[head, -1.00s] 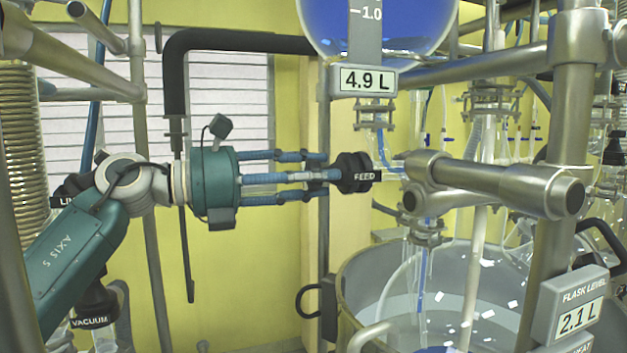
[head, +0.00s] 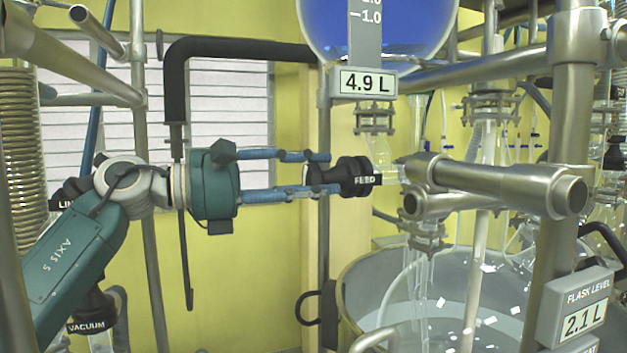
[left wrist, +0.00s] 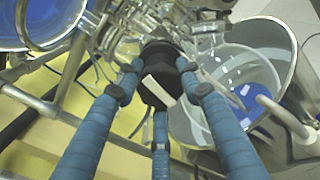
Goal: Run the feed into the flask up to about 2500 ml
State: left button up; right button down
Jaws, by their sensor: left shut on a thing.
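My left gripper (head: 335,175) is shut on the black FEED knob (head: 362,178), its blue fingers around it. The wrist view shows the fingers on the same knob (left wrist: 160,75). The feed vessel (head: 430,35) above holds blue liquid; its display (head: 364,82) reads 4.9 L. The glass tubing below the valve looks clear, with no blue stream. The flask level display (head: 583,318) reads 2.1 L. The flask is hard to make out in the head view; blue liquid (left wrist: 250,100) shows inside the metal vessel in the wrist view. My right gripper is out of view.
A large metal vessel (head: 352,290) stands below the valve. Thick metal rails and a clamp (head: 500,185) stand close right of the knob. A black padded pipe (head: 176,90) is behind my arm. A VACUUM knob (head: 92,312) is at lower left.

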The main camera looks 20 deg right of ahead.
pick_arm(q)
jog(key=shift+r, duration=0.35)
jog(key=o, duration=0.9)
jog(key=shift+o, duration=1.4)
jog(key=shift+s+f, duration=0.1)
jog(key=shift+f, duration=0.05)
jog(key=shift+a+f, duration=0.1)
jog(key=shift+a, duration=0.45)
jog(key=a, duration=1.1)
jog(key=shift+s, duration=0.2)
